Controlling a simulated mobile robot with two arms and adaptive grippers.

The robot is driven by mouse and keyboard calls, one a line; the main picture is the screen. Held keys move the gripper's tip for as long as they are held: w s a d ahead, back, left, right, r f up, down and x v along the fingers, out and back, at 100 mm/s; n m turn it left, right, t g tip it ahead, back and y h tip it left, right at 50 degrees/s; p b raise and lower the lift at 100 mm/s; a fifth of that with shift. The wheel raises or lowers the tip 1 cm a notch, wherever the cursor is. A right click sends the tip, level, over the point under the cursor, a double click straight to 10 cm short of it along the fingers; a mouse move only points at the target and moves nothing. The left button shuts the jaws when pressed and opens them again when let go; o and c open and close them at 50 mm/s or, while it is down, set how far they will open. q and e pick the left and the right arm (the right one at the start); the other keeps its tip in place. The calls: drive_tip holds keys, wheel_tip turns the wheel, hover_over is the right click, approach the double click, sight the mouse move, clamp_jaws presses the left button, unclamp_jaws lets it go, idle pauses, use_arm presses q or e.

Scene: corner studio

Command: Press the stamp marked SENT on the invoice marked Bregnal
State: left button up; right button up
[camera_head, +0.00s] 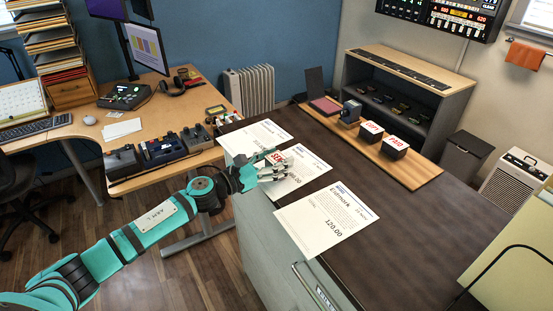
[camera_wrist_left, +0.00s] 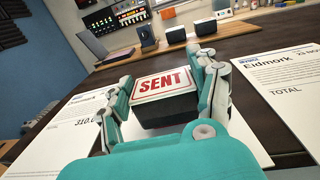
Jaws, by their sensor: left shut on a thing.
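My left gripper (camera_head: 271,169) is shut on the SENT stamp (camera_wrist_left: 164,88), a black block with a white top and red lettering. The stamp, also in the head view (camera_head: 277,157), is upright over the middle invoice (camera_head: 313,168); I cannot tell whether it touches the paper. The gripper covers the middle invoice's name, so I cannot read whether it is Bregnal. The left invoice (camera_head: 254,137) has a name too small to read in the head view. The right invoice (camera_head: 325,222) reads Eidmork. My right gripper is out of view.
A wooden board (camera_head: 428,172) behind the invoices bears two more stamps (camera_head: 371,132) (camera_head: 396,147), a blue-grey stamper (camera_head: 350,112) and an open ink pad (camera_head: 325,104). A dark shelf (camera_head: 449,104) stands behind it. The dark counter (camera_head: 400,235) is clear right of the Eidmork invoice.

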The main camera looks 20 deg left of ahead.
use_arm(q)
drive_tip(key=shift+r+p, duration=2.2)
drive_tip(key=shift+r, duration=0.95)
drive_tip(key=shift+f, duration=0.1)
